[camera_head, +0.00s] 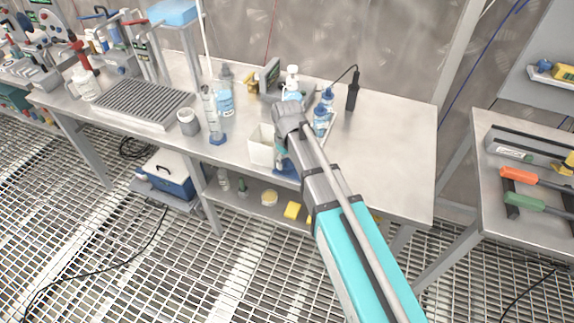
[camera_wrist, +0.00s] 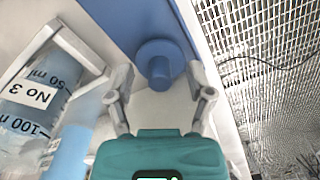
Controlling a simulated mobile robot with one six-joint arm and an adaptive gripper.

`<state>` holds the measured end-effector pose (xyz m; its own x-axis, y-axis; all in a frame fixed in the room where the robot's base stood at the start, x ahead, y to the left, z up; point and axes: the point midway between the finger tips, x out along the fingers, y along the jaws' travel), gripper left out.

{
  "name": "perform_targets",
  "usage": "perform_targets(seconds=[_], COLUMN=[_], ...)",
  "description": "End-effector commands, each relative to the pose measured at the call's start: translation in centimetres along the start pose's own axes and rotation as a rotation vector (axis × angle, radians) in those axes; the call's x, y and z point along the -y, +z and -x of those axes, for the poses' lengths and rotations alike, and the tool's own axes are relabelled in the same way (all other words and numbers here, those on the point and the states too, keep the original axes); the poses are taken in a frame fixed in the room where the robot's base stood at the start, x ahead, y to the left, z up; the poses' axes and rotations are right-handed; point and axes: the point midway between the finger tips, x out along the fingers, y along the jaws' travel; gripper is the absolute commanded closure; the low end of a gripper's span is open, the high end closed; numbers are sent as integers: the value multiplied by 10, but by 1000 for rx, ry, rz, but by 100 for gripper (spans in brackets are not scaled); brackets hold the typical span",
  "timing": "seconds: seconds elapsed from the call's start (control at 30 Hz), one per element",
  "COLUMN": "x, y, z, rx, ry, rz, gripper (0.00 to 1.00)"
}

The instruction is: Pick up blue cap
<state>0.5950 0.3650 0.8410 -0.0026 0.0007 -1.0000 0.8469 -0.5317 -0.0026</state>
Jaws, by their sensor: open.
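The blue cap (camera_wrist: 157,62) shows in the wrist view as a round flange with a short cylindrical knob. It lies between the two finger ends of my gripper (camera_wrist: 161,82), which is open. I cannot tell whether the fingers touch it. A blue strip (camera_wrist: 140,18) is right behind the cap. In the head view my gripper (camera_head: 284,158) is low at the bench's front edge, beside the white box, mostly hidden by my arm. Some blue (camera_head: 285,169) shows under it there; I cannot tell whether this is the cap.
The white box (camera_head: 262,150), a graduated cylinder (camera_head: 211,118) and blue-capped bottles (camera_head: 322,118) crowd the bench. Its right part (camera_head: 395,150) is clear.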

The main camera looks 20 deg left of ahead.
Motion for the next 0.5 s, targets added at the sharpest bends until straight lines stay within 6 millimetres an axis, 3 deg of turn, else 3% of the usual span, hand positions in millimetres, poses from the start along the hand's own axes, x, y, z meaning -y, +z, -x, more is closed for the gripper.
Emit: perform_targets(seconds=[0.07, 0.4, 0.5], x=[0, 0, 0], y=[0, 0, 0], z=[0, 0, 0], rx=[0, 0, 0], ry=[0, 0, 0], rz=[0, 0, 0], gripper=[32, 93, 98])
